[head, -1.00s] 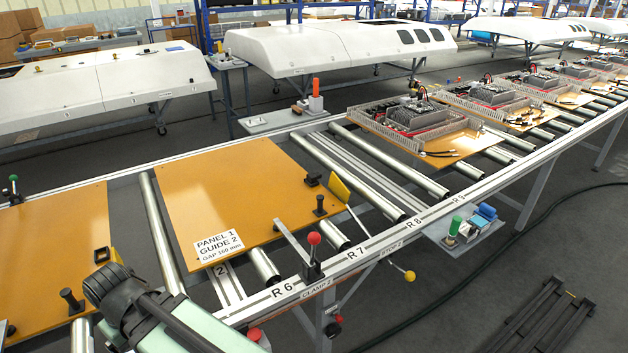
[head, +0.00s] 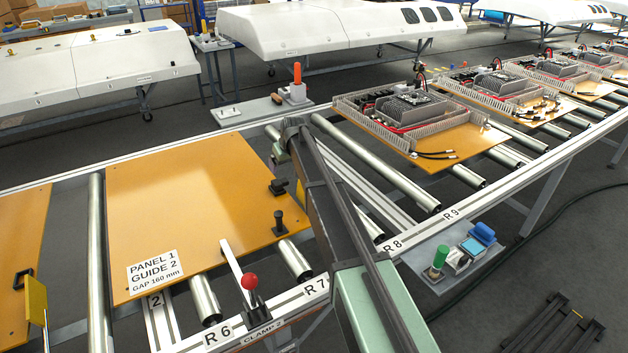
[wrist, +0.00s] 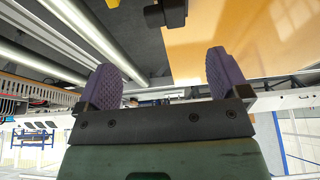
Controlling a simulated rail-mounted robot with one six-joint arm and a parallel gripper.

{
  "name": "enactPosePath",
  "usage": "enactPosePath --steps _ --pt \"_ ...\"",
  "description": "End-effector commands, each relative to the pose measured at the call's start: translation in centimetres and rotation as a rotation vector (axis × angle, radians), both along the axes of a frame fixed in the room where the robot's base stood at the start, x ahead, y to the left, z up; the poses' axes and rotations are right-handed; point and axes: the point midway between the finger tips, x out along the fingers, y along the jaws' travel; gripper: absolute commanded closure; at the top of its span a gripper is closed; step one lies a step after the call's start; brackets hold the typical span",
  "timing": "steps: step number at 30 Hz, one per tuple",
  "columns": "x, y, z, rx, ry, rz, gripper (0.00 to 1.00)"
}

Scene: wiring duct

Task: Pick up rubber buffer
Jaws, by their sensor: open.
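My gripper (wrist: 158,75) shows in the wrist view with its two purple ribbed fingers wide apart and nothing between them. In the head view my arm reaches up across the rail, and its fingers cannot be made out. I cannot single out the rubber buffer with certainty. A small black block (head: 278,186) sits at the right edge of the orange panel (head: 190,200). A black part (wrist: 166,13) also shows at a panel edge in the wrist view, beyond the fingers. A black upright knob (head: 279,224) stands near the panel's front right corner.
A red-knobbed clamp lever (head: 248,282) stands on the front rail. A side shelf (head: 425,265) carries a green cylinder (head: 440,257) and blue items (head: 482,234). A back shelf (head: 240,110) holds an orange-handled item (head: 297,75). Panels with electrical parts (head: 425,110) lie on rollers at right.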

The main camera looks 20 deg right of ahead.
Motion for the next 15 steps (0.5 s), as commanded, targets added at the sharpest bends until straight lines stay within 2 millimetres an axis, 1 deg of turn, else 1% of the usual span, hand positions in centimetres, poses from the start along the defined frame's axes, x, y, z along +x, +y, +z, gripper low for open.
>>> enactPosePath --steps 2,7,9,14,15 --pt "0.2 0.0 -1.0 0.000 0.001 -0.001 0.06" --pt "1.4 0.3 -4.5 0.000 0.002 -0.001 0.06" --pt "1.9 0.4 -5.5 0.000 0.002 -0.001 0.06" --pt "2.0 0.5 -5.4 0.000 0.002 -0.002 0.06" --pt "2.1 0.5 -5.7 0.000 0.002 -0.002 0.06"
